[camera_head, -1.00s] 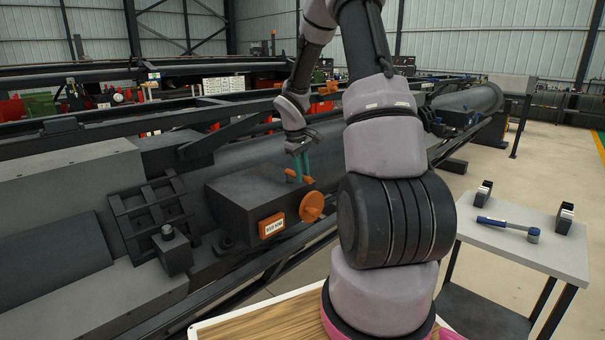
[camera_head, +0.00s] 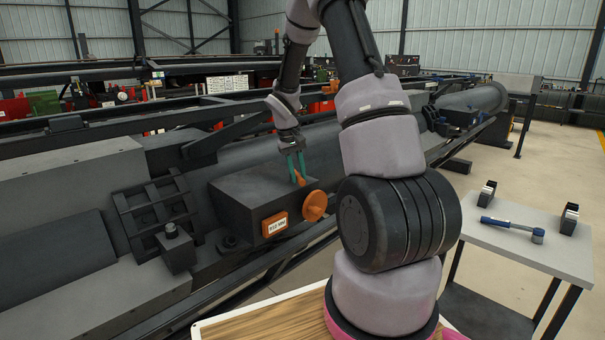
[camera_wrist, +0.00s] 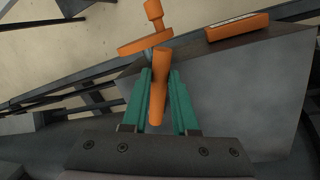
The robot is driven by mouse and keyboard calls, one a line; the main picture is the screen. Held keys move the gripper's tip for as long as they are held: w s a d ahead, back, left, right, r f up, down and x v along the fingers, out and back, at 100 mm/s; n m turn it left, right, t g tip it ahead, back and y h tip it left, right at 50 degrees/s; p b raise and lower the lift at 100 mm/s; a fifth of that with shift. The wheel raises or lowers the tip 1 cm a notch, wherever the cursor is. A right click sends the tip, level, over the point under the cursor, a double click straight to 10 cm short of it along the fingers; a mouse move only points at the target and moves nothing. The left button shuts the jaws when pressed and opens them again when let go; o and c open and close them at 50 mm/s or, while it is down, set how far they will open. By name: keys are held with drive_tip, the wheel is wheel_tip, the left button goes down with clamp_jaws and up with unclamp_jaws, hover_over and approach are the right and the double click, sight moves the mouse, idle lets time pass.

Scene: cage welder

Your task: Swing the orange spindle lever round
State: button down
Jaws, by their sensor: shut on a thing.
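The orange spindle lever (camera_head: 299,179) stands on top of the dark grey machine box (camera_head: 245,192). In the wrist view the lever (camera_wrist: 159,85) runs lengthwise between the two green fingers. My gripper (camera_head: 297,170) is shut on the lever from above; it also shows in the wrist view (camera_wrist: 160,95). An orange handwheel (camera_head: 314,206) is on the box's front face, and it shows beyond the lever in the wrist view (camera_wrist: 145,42). The lever's foot is partly hidden by the fingers.
An orange-framed label plate (camera_head: 274,224) sits on the box front, left of the handwheel. A dark clamp block (camera_head: 176,247) stands to the left.

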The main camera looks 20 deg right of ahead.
drive_tip(key=a+m, duration=0.1)
drive_tip(key=m, duration=0.1)
drive_tip(key=a+m, duration=0.1)
drive_tip(key=shift+w+m+g, duration=0.3)
drive_tip(key=shift+w+m, duration=0.1)
drive_tip(key=a+m, duration=0.1)
drive_tip(key=w+m, duration=0.1)
drive_tip(key=m, duration=0.1)
drive_tip(key=shift+w+a+m+g+y, duration=0.15)
drive_tip(key=shift+a+m+g+y, duration=0.15)
drive_tip(key=shift+a, duration=0.05)
drive_tip(key=m, duration=0.1)
drive_tip(key=w+a+m, duration=0.1)
drive_tip(key=m, duration=0.1)
drive_tip(key=shift+w, duration=0.25)
drive_tip(key=shift+w+a+m+g+y, duration=0.2)
drive_tip(key=shift+w+m, duration=0.1)
drive_tip(key=shift+m, duration=0.35)
drive_tip(key=shift+w+a+m+g+y, duration=0.1)
drive_tip(key=shift+w+m+y, duration=0.15)
drive_tip(key=shift+m, duration=0.4)
drive_tip(key=shift+w, duration=0.1)
drive_tip(key=c, duration=0.7)
unclamp_jaws()
drive_tip(key=shift+r, duration=0.1)
